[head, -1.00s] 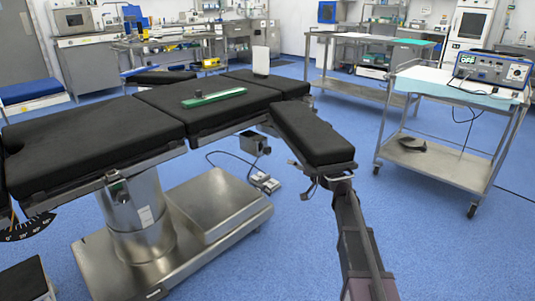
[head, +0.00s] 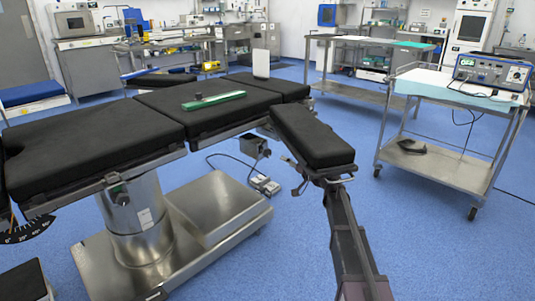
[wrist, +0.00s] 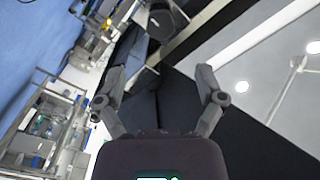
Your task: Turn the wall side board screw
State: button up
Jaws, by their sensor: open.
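The operating table (head: 95,145) with black pads fills the left and middle of the head view. One side board (head: 312,136), a black pad, angles toward me at its right side. Another dark side board (head: 160,79) lies on the far, wall side, with a blue strip beside it. The screw of that far board is too small to make out. My gripper (wrist: 162,88) is open in the wrist view, with nothing seen between its two fingers. Dark pad-like surfaces and a round dark part (wrist: 167,18) lie beyond them. In the head view I cannot make out my fingers.
A green strip (head: 214,100) and small dark knob lie on the table's middle pad. A steel trolley (head: 440,155) carrying a blue-cased device (head: 492,72) stands at right. Benches and shelves line the back wall. Blue floor is clear between the table and trolley.

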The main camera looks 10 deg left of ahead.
aim_at(270, 153)
jog(key=x, duration=1)
jog(key=shift+w+a, duration=0.1)
jog(key=c, duration=1.2)
